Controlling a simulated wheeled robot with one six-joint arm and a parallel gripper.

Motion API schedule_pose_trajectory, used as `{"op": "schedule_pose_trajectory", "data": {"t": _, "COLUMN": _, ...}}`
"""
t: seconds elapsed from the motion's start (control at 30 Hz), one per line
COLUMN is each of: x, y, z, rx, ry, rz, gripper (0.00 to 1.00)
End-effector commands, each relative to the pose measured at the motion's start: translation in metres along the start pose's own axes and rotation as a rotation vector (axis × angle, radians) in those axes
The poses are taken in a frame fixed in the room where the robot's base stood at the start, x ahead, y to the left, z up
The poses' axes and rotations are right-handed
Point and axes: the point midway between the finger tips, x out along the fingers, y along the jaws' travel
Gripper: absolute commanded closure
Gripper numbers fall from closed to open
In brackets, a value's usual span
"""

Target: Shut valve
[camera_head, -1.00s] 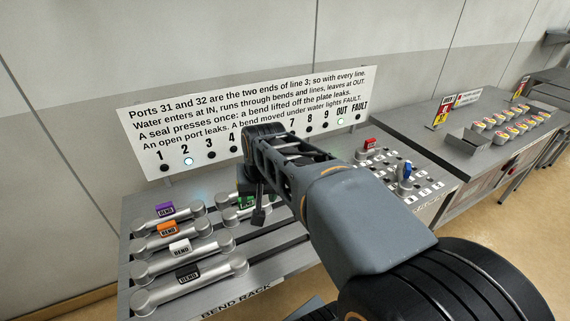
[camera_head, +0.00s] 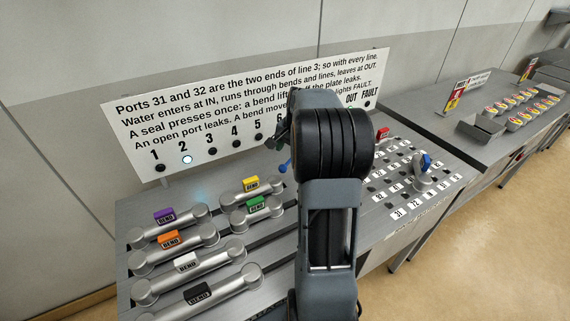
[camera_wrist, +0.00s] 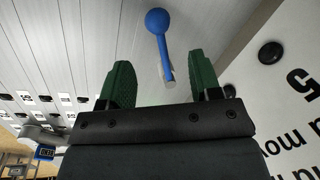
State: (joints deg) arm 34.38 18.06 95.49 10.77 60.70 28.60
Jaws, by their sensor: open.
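A blue valve lever with a ball end (camera_wrist: 158,22) shows in the wrist view, between and beyond my two green fingertips. In the head view a small blue part of the lever (camera_head: 285,166) shows just left of my arm. My gripper (camera_wrist: 160,75) is open, its fingers on either side of the lever; I cannot tell whether either touches it. In the head view my arm hides most of the gripper and the valve's base.
Bends with purple, orange, white, black, yellow and green labels lie on the rack (camera_head: 290,245). A numbered port plate (camera_head: 400,180) at right carries a blue-labelled bend (camera_head: 424,165) and a red-labelled one (camera_head: 383,132). A sign board (camera_head: 130,125) stands behind; lamp 2 (camera_head: 187,159) is lit.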

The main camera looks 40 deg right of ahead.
Motion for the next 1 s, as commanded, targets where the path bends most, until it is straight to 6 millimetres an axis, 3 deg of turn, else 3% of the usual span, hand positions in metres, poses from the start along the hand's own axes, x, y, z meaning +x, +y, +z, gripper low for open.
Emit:
{"op": "schedule_pose_trajectory", "data": {"t": 0.2, "x": 0.038, "y": 0.0, "z": 0.001, "rx": -0.001, "ry": -0.002, "rz": 0.001, "gripper": 0.42}}
{"op": "schedule_pose_trajectory", "data": {"t": 0.4, "x": 0.06, "y": 0.0, "z": 0.0, "rx": 0.0, "ry": -0.001, "rz": 0.0, "gripper": 0.42}}
{"op": "schedule_pose_trajectory", "data": {"t": 0.87, "x": 0.069, "y": 0.0, "z": 0.0, "rx": 0.0, "ry": 0.001, "rz": -0.001, "gripper": 0.42}}
{"op": "schedule_pose_trajectory", "data": {"t": 1.0, "x": 0.069, "y": 0.0, "z": 0.0, "rx": 0.0, "ry": 0.001, "rz": -0.001, "gripper": 0.53}}
